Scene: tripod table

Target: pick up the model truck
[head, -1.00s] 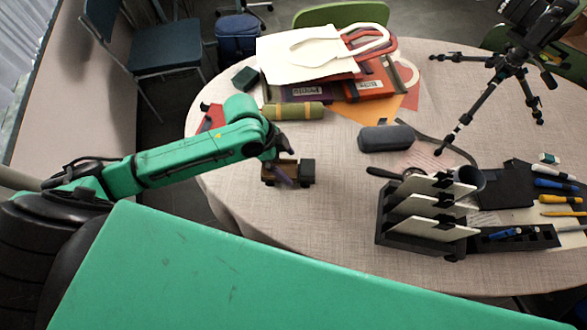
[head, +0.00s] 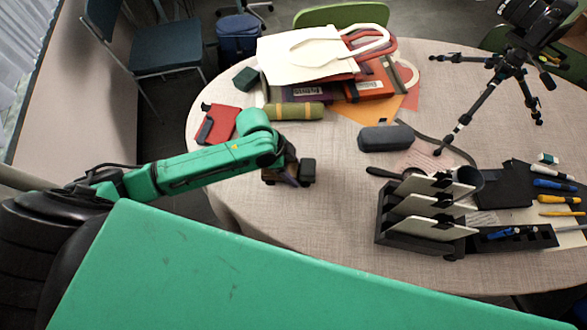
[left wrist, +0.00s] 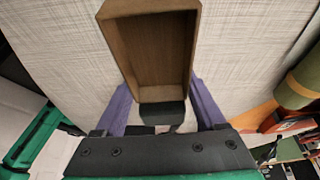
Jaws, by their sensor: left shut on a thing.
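The model truck shows a dark cab (head: 307,170) and a brown open bed on the near left part of the round table in the head view. In the left wrist view its empty brown bed (left wrist: 150,45) lies between and beyond the purple fingers. My left gripper (head: 286,172) is shut on the truck, with one finger on each side of it in the wrist view (left wrist: 161,95). My arm hides part of the truck in the head view. I cannot tell whether the truck is clear of the tablecloth. My right gripper is not in view.
A red notebook (head: 222,122) and an olive roll (head: 294,111) lie behind my left arm. A dark grey case (head: 385,138) and a black rack (head: 420,240) with white boards stand to the right. A tripod (head: 512,70) stands behind. Cloth right of the truck is clear.

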